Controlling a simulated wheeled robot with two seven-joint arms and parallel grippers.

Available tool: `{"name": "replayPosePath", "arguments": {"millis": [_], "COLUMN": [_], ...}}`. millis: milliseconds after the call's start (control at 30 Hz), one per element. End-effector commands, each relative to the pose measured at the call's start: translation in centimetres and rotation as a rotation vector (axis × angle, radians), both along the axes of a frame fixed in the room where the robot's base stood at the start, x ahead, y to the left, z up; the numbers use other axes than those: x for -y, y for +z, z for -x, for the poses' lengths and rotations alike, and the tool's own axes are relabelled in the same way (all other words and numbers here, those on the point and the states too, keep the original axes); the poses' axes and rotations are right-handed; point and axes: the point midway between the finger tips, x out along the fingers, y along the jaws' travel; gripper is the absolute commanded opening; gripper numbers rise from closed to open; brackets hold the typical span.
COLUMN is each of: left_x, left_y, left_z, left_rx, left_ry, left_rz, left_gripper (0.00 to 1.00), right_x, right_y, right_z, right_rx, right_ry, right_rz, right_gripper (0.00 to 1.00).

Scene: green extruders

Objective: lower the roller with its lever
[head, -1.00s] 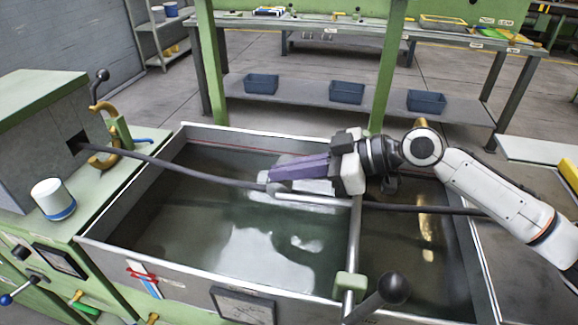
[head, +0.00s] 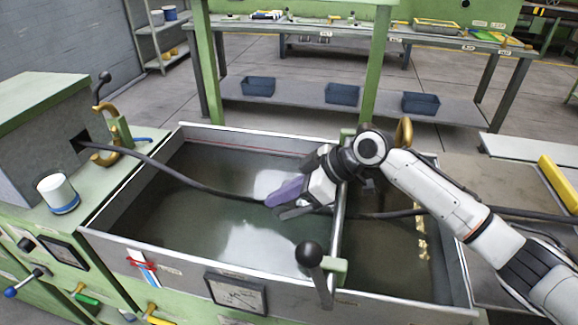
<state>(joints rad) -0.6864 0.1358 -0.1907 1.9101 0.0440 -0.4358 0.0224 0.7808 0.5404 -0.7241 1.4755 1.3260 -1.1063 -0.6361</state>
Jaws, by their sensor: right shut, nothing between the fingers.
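The lever (head: 322,285) has a black ball knob (head: 310,254) and stands nearly upright at the front wall of the water trough (head: 130,249). It joins a green clamp on a grey cross shaft (head: 338,228) spanning the trough. My right gripper (head: 272,204) is shut and empty, with purple fingers, over the water just left of the shaft. It is well behind the knob and apart from it. The black strand (head: 180,177) sags from the left machine into the water and passes behind my gripper. The roller is hidden or cannot be told apart around my gripper. My left gripper is out of view.
A white cup (head: 57,193) and a yellow curved hook (head: 107,140) are on the left machine. A gauge panel (head: 236,294) is on the trough's front. A green post (head: 377,80) and a workbench (head: 455,35) stand behind.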

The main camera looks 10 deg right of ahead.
Motion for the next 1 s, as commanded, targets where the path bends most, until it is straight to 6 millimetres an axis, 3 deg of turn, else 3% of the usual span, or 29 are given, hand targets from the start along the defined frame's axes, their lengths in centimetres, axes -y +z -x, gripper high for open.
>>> {"name": "replayPosePath", "arguments": {"millis": [233,667,1000], "left_x": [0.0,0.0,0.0], "left_y": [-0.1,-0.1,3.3], "left_z": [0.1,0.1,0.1], "left_rx": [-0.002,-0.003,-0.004], "left_ry": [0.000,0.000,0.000], "left_rz": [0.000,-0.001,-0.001], "left_gripper": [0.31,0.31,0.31], "right_x": [0.0,0.0,-1.7], "right_y": [-0.4,-0.4,3.4], "right_z": [-1.0,-1.0,-1.8], "right_rx": [-0.013,-0.013,-0.013], "right_ry": [0.003,0.003,-0.015], "right_rz": [0.029,0.029,0.028], "right_gripper": [0.00,0.00,0.00]}}
